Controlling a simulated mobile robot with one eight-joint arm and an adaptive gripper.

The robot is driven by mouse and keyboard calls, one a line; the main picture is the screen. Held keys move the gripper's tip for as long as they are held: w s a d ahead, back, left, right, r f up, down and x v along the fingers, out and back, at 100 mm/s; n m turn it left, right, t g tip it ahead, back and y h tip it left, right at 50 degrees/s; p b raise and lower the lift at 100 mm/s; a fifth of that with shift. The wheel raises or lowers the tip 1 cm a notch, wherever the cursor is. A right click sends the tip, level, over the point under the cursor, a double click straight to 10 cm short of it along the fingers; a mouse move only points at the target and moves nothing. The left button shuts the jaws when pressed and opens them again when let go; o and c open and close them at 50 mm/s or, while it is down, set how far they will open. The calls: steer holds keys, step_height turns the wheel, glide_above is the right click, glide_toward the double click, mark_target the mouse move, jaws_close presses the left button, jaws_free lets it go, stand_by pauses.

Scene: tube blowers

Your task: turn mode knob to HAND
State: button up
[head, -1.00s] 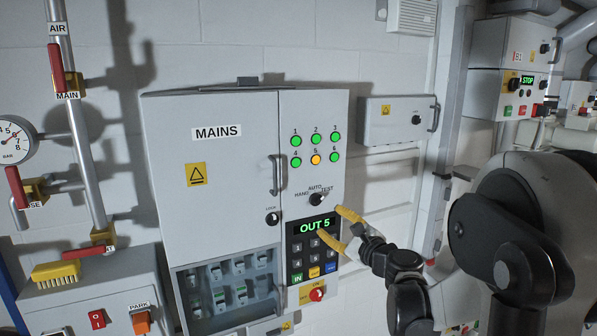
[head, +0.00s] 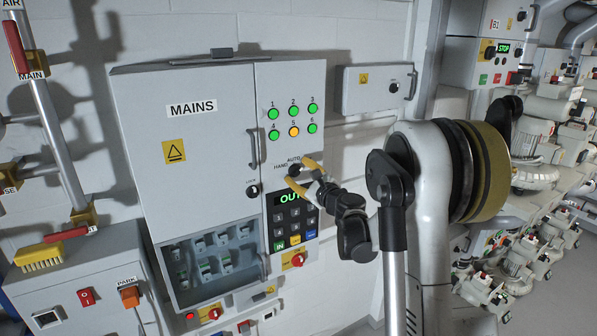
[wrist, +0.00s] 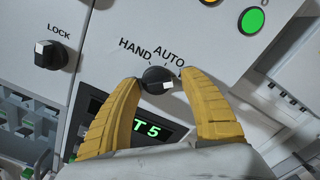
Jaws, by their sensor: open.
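The mode knob (wrist: 155,79) is a black round knob with a pale bar across its face, on the grey MAINS cabinet (head: 190,210). The HAND label is to its upper left and the AUTO label above it. The TEST label is hidden by my gripper. My gripper (wrist: 159,78) is open, with one yellow finger on each side of the knob; contact is unclear. In the head view my gripper (head: 300,172) is at the mode knob (head: 293,170), partly covering it and the display.
A LOCK knob (wrist: 51,54) sits to the left. Below the mode knob are a green display (head: 287,198) and a keypad (head: 291,222). Above are several green lamps and one amber lamp (head: 294,131). A small grey box (head: 372,88) hangs to the right.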

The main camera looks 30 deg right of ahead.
steer(key=c, duration=1)
steer(key=shift+r+n+b, duration=0.25)
steer(key=shift+n+b, duration=0.55)
steer(key=shift+n, duration=0.1)
steer(key=shift+c, duration=0.6)
steer(key=shift+s, duration=0.1)
steer(key=o, duration=1.1)
steer(key=shift+d, duration=0.1)
steer(key=shift+d+f, duration=0.2)
steer(key=shift+a, duration=0.3)
steer(key=s, duration=1.1)
steer(key=shift+s+d, duration=0.2)
steer(key=shift+s, duration=0.2)
